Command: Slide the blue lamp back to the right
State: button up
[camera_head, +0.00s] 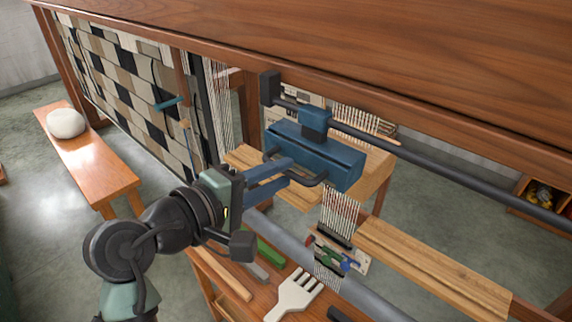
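The blue lamp (335,160) is a long box hung from a dark rail (440,166) by a blue carriage (314,122). It is near the rail's left end, a short way right of the black end block (270,88). A dark bar handle (312,183) runs along the lamp's front. My gripper (290,172) reaches in from the lower left, with its two blue fingers at the handle's left part. The fingers overlap the handle in the picture, so I cannot tell whether they grip it.
The rail is clear right of the lamp. A wooden beam (340,85) runs above it. Below are a small woven band (335,250), a plank (430,265), a white comb (295,295) and a green tool (268,250). A bench (100,175) with a pale wool ball (66,123) stands left.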

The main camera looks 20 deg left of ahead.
jog(key=shift+x, duration=1.25)
grip_shut()
dwell(0.5)
